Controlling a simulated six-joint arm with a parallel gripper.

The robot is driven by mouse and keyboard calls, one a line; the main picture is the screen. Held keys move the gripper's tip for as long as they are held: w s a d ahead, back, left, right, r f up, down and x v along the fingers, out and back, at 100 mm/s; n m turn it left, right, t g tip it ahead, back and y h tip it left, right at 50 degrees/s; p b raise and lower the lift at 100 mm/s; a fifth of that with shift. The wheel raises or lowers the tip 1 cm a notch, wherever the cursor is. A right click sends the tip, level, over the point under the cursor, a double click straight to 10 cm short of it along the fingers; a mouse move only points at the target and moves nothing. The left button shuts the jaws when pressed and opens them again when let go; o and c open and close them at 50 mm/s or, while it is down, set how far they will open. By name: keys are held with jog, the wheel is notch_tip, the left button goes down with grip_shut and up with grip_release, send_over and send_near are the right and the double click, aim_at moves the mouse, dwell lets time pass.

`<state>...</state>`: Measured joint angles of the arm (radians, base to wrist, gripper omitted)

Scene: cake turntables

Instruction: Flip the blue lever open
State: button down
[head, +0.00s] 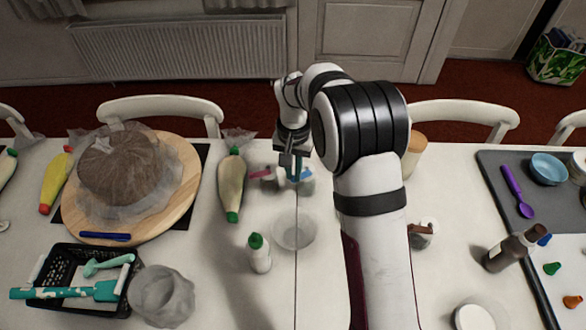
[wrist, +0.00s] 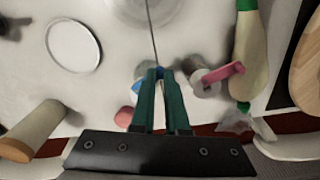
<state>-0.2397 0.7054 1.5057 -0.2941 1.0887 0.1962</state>
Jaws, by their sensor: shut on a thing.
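The blue lever (head: 305,175) is on a small pale base near the middle of the table in the head view. My gripper (head: 291,165) is lowered over it from behind. In the wrist view the green fingers (wrist: 158,73) are close together, with a bit of blue, the lever (wrist: 160,70), at their tips. The gripper is shut on the blue lever, most of which the fingers hide in the wrist view. The lever's exact angle cannot be told.
A pink lever (wrist: 222,72) on a grey round base stands close beside my fingers. A clear bowl (head: 294,231) and a white bottle (head: 259,255) are in front. A cake turntable (head: 185,207) is at the left.

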jog(key=c, duration=0.9)
grip_release()
notch_tip(320, 180, up, 16)
jog(key=shift+f, duration=0.1)
